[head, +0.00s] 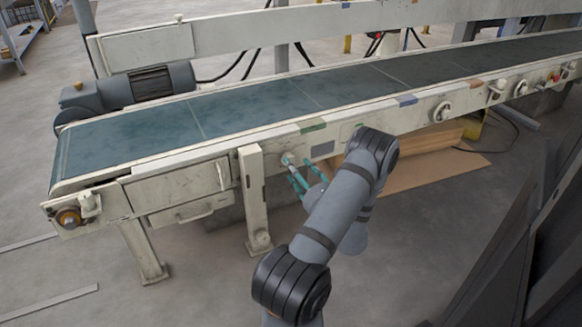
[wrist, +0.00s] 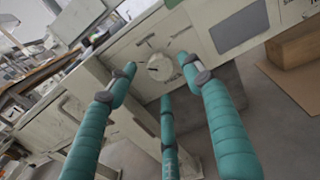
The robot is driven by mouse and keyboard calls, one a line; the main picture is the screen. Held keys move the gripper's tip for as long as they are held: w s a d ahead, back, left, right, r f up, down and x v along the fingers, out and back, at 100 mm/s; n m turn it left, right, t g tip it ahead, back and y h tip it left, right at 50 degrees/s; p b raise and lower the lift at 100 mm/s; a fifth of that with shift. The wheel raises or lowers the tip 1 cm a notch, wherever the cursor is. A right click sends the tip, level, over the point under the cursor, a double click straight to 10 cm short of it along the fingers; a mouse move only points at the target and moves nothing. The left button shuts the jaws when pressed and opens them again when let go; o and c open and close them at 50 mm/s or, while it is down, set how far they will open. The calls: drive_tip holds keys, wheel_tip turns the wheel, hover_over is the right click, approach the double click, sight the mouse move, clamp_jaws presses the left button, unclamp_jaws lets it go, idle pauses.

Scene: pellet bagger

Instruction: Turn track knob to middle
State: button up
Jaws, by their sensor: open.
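A round pale knob (head: 287,160) sits on the cream side rail of the conveyor, just right of the support leg. In the wrist view the knob (wrist: 160,67) shows a dark mark on its face and a dark curved marking on the panel above it. I cannot read a label or tell its exact setting. My gripper (head: 302,176) has teal fingers that are open and point at this knob. In the wrist view the fingertips of my gripper (wrist: 158,78) are spread around the knob's outline. I cannot tell whether they touch it.
The conveyor belt (head: 250,105) runs along the rail. Other round knobs (head: 441,112) sit further right, with a red button (head: 555,78) at the far end. A support leg (head: 254,200) stands close left of my gripper. Cardboard (head: 415,168) lies under the conveyor.

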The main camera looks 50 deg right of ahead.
drive_tip(key=x, duration=0.4)
drive_tip(key=shift+b, duration=0.4)
drive_tip(key=shift+c, duration=0.2)
drive_tip(key=c, duration=1.1)
drive_tip(key=shift+r, duration=0.1)
drive_tip(key=shift+d+m+p, duration=0.15)
drive_tip(key=shift+m+p, duration=4.25)
drive_tip(key=shift+m, duration=0.3)
